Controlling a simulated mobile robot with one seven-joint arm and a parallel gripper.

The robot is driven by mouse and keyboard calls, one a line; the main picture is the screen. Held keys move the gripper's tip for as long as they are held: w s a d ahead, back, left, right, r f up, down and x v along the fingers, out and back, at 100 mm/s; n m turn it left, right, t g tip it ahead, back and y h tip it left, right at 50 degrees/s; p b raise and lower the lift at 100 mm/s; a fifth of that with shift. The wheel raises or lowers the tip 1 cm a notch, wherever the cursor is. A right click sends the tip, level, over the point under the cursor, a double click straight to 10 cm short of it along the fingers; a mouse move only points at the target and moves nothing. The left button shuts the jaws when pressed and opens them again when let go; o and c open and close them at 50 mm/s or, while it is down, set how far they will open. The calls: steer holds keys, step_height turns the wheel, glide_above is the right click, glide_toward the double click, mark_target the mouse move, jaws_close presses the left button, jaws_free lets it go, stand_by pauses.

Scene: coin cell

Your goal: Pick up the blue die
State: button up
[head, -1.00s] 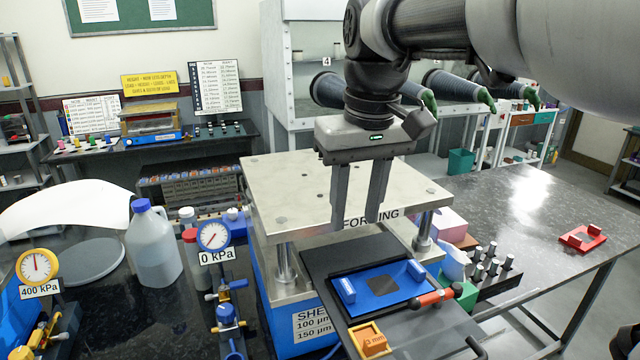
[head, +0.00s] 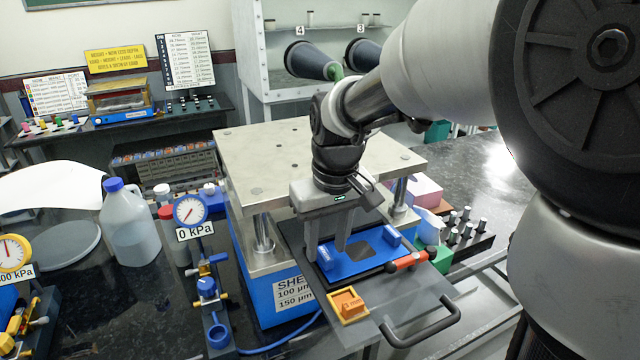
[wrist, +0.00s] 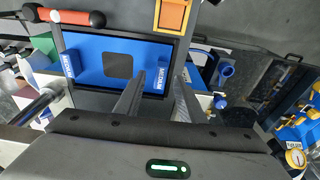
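The blue die (head: 360,264) is a flat blue plate with a dark square in its middle and a raised blue block at each end. It lies on the dark sliding tray (head: 385,306) in front of the press; it also shows in the wrist view (wrist: 91,48). My gripper (head: 328,254) is open and points down over the die's left-end block. In the wrist view my gripper's fingers (wrist: 160,78) appear on either side of the block marked MEDIUM (wrist: 161,79). Nothing is held. I cannot tell whether the fingertips touch the die.
The press top plate (head: 300,150) stands behind my gripper. A pressure gauge (head: 190,211) and a bottle (head: 132,232) stand at left. Small metal cylinders (head: 465,225) stand at right.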

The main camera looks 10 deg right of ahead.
steer(key=shift+w+a+f, duration=0.1)
steer(key=shift+w+f, duration=0.05)
steer(key=shift+f, duration=0.65)
jaws_close()
steer(key=shift+r, duration=0.2)
